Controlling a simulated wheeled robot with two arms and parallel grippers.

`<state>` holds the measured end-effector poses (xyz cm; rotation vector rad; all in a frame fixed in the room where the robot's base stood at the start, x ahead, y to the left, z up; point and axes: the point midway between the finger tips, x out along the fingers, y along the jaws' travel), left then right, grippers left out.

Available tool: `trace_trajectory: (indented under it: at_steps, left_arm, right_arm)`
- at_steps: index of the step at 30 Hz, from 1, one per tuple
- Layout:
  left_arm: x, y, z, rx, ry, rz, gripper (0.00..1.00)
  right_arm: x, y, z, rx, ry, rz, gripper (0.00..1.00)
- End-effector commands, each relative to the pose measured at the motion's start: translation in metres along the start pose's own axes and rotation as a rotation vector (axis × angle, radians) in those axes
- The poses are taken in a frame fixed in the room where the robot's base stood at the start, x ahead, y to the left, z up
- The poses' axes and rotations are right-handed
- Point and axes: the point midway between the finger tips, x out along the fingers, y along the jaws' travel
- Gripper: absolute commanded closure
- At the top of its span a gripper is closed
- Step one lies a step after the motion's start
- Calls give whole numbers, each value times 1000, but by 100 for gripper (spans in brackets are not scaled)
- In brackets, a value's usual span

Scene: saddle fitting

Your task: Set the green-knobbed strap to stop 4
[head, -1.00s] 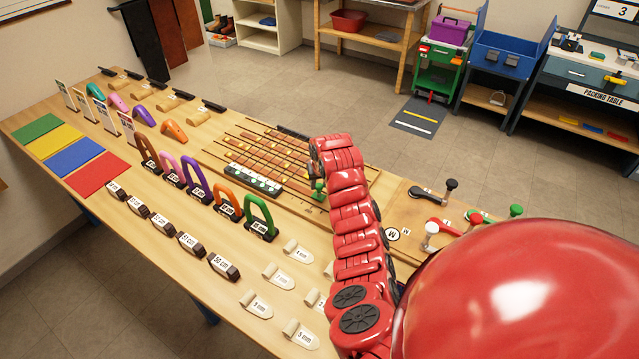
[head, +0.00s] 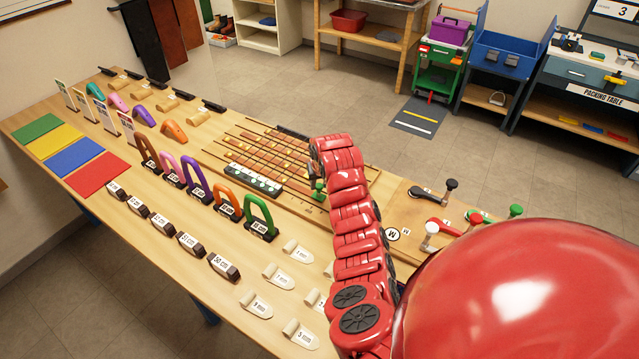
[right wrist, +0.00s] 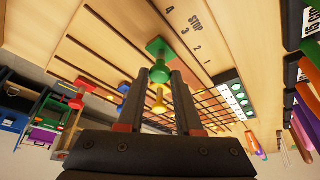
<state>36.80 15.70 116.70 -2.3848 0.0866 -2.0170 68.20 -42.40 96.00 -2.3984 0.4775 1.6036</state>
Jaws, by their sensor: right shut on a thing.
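The green knob (right wrist: 160,73) stands on a square green base at the slot nearest the printed stop numbers. My right gripper (right wrist: 158,82) is shut on it in the right wrist view. The STOP lettering (right wrist: 195,23) has numbers 4, 3, 2 and 1 beside the slot. The knob's base looks roughly level with the 3-to-4 stretch; its exact stop is hard to tell. In the head view the green knob (head: 318,190) shows at the slotted board (head: 275,150), below the tip of my right arm. My left gripper is not in view.
Upright coloured loops (head: 260,215) stand left of my arm. Knobbed levers (head: 440,190) lie to its right.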

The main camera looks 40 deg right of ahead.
Motion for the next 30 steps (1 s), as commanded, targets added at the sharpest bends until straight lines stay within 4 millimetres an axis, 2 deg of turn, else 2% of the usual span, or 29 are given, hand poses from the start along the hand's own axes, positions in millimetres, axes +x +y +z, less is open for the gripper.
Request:
trace_trajectory:
  at_steps: [5, 14, 25, 26, 30]
  left_arm:
    - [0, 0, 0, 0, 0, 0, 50]
    - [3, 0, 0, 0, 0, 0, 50]
    - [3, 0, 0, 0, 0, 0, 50]
    - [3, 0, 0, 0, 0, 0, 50]
    - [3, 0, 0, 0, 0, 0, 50]
  right_arm:
    - [-1, 2, 0, 0, 2, 1, 100]
    - [-9, 26, 20, 3, 3, 5, 100]
    - [-11, 26, 23, 0, 3, 1, 100]
    - [-10, 26, 23, 0, 3, 1, 60]
    - [-10, 26, 23, 0, 2, 1, 36]
